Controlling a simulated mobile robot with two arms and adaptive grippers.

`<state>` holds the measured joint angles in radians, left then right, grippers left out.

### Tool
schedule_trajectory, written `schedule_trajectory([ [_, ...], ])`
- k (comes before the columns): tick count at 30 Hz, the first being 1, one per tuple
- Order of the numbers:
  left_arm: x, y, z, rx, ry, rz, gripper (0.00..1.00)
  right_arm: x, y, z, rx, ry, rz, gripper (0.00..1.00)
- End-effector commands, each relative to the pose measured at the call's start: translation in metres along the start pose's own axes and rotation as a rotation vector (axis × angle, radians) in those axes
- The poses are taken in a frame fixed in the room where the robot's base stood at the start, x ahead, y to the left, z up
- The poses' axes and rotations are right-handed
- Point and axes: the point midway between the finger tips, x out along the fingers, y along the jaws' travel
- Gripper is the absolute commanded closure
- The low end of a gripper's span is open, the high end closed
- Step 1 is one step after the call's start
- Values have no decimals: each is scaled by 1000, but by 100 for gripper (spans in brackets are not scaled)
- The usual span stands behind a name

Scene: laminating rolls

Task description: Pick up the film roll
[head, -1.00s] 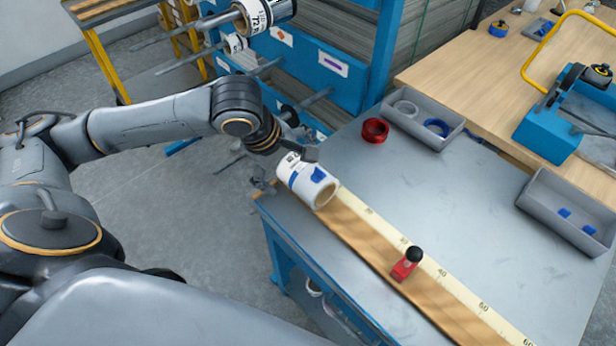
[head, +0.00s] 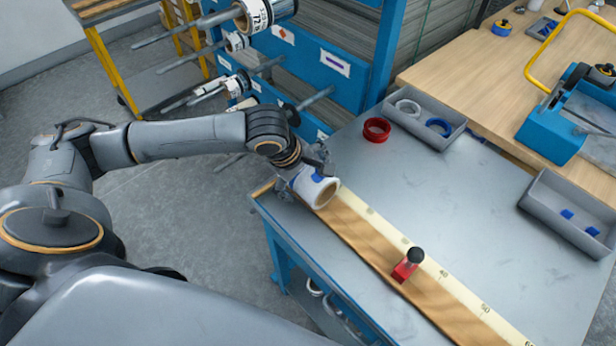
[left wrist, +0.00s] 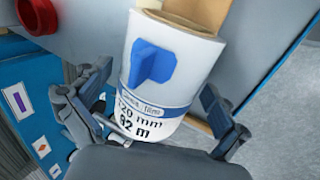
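The film roll (head: 316,192) is a white cylinder with a blue tab, a printed label and a hollow brown core. It lies at the near left end of the wooden ruler strip (head: 375,241) on the grey table. My left gripper (head: 306,178) is at the roll and hides its far left end in the head view. In the left wrist view the roll (left wrist: 197,62) sits between the two spread fingers of my left gripper (left wrist: 156,80), with small gaps showing at the sides. The label reads "120 mm" and "92 m". My right gripper is not in view.
A red slider with a black knob (head: 408,265) stands on the ruler strip. A red ring (head: 376,130) lies beside a grey tray (head: 437,140) holding rings. Another grey tray (head: 535,203) is at right. The blue rack (head: 310,70) has protruding bars. The table's middle is clear.

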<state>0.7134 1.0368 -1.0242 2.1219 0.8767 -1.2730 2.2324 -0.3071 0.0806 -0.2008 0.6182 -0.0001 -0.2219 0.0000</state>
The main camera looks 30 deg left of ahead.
Motion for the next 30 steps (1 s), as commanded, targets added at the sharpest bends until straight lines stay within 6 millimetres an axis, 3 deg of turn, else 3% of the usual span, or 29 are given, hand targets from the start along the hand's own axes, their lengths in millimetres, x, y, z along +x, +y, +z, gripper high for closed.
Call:
schedule_trajectory([
  [1, 0, 0, 0, 0, 0, 0, 18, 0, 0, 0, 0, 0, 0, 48],
  [6, 0, 0, 0, 0, 0, 0, 53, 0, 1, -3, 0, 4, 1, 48],
  [9, -1, 1, 0, 0, 0, 2, 68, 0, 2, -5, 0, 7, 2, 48],
  [20, -7, 4, 0, 0, 1, 4, 68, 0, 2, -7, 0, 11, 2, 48],
  [27, -33, 14, 0, 1, 0, 5, 68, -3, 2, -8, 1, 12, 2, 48],
  [30, -48, 9, 7, 2, -1, 5, 68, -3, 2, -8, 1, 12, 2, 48],
])
